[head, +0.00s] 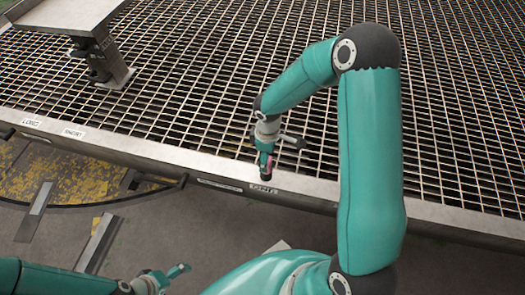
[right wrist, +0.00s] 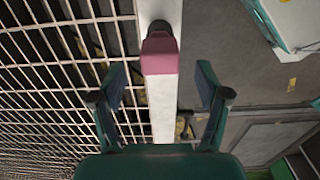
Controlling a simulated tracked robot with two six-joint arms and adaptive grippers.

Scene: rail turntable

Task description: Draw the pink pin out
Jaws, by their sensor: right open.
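The pink pin (right wrist: 160,55) shows in the right wrist view as a pink block with a dark round end, over the pale metal edge strip. In the head view only a sliver of pink (head: 269,164) shows beside my right gripper (head: 265,160), at the edge of the grating. In the right wrist view my right gripper (right wrist: 160,75) is open, one finger on each side of the pin's line, with visible gaps and no contact. My left gripper (head: 168,276) is low in the head view, away from the pin; its jaw opening is unclear.
A metal grating deck (head: 200,70) fills the back, bordered by a pale edge strip (head: 150,150) with small labels. A metal stand (head: 100,50) rises at the upper left. Grey floor with worn yellow paint (head: 85,178) lies in front.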

